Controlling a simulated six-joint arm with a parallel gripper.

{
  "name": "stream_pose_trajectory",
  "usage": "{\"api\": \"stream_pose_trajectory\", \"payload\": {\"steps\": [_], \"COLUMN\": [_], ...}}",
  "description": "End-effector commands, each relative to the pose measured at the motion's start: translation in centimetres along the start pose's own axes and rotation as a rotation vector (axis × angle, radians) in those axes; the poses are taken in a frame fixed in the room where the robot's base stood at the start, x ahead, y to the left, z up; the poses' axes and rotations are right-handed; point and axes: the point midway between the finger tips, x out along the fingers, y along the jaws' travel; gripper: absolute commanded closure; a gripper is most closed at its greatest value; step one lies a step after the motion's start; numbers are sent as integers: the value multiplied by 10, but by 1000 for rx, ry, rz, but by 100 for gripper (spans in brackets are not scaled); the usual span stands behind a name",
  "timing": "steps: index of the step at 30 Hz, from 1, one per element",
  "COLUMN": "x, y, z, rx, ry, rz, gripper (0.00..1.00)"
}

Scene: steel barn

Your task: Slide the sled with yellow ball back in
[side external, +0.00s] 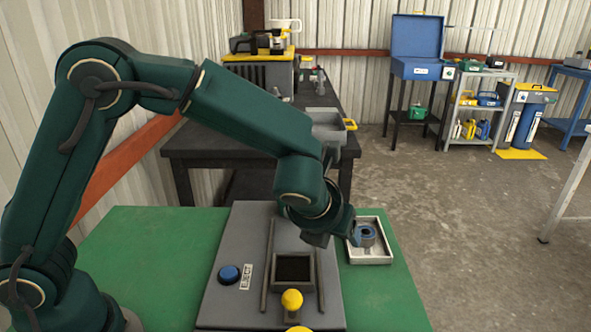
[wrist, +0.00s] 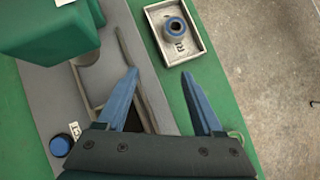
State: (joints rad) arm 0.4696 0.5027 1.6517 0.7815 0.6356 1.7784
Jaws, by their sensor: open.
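The sled (side external: 274,291) is a grey frame around a dark square opening, lying between two thin rails on the grey panel (side external: 222,301). Its yellow ball (side external: 292,300) stands at the near end of the frame in the side view. The ball does not show in the wrist view. My gripper (wrist: 160,74) is open and empty, its two blue fingers spread over the right side of the panel and the green table. In the side view it hangs beyond and right of the sled, apart from the yellow ball. Its fingertips are hard to make out there.
A blue button (side external: 229,274) with an EJECT label sits on the panel left of the rails. A pale tray (side external: 372,258) holding a blue-and-grey ring part (side external: 366,235) is right of the panel. A second yellow piece (side external: 298,329) is cut off at the bottom edge.

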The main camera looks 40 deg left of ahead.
Motion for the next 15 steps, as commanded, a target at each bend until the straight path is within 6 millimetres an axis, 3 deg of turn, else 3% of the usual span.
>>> {"api": "stream_pose_trajectory", "payload": {"steps": [3,9,15], "x": [-22,-73,-110], "y": [18,27,23], "z": [-31,-77,-90], "rx": [-179,-480,-663], "ry": [160,432,568], "rz": [58,100,75], "gripper": [31,31,31]}}
